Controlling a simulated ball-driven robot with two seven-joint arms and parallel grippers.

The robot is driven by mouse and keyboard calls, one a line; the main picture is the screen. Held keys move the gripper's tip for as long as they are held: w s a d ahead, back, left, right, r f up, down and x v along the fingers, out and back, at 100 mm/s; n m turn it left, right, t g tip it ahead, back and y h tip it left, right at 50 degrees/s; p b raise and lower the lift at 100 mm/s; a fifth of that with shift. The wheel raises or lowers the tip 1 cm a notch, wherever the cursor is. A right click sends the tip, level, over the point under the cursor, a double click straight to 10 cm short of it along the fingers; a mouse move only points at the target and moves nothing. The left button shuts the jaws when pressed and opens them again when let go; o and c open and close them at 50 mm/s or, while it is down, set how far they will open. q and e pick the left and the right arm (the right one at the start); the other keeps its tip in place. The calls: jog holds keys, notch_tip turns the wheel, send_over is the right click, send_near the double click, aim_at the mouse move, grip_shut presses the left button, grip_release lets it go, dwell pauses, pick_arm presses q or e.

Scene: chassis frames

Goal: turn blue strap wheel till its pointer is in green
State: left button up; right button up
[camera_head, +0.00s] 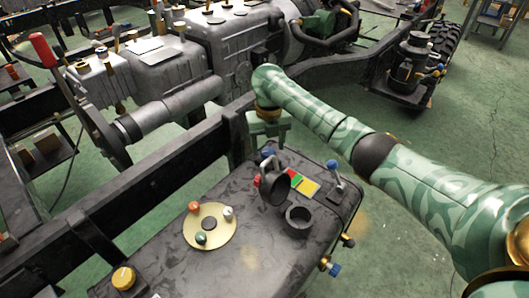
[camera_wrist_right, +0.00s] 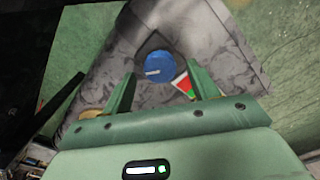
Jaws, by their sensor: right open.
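The blue wheel (camera_wrist_right: 160,67) is round and has a white pointer mark on its face, toward its left side in the wrist view. A red and green patch (camera_wrist_right: 184,86) lies beside its lower right, partly hidden by a finger; the mark is not on it. In the head view the wheel (camera_head: 267,153) is a small blue shape at the far end of a dark tank top. My right gripper (camera_head: 268,122) is above it, and in the wrist view its fingers (camera_wrist_right: 163,82) are open, apart, with the wheel showing between them. My left gripper is not in view.
On the dark tank (camera_head: 245,258) stand a tilted dark cup-like part (camera_head: 275,188), a dark ring (camera_head: 299,221), a cream disc (camera_head: 215,239) with coloured knobs, and a yellow knob (camera_head: 123,277). A red, green and yellow plate (camera_head: 307,186) lies nearby. A black frame rail (camera_head: 130,192) runs alongside.

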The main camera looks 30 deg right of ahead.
jog(key=shift+f, duration=0.85)
jog(key=c, duration=1)
jog(key=shift+r, duration=0.1)
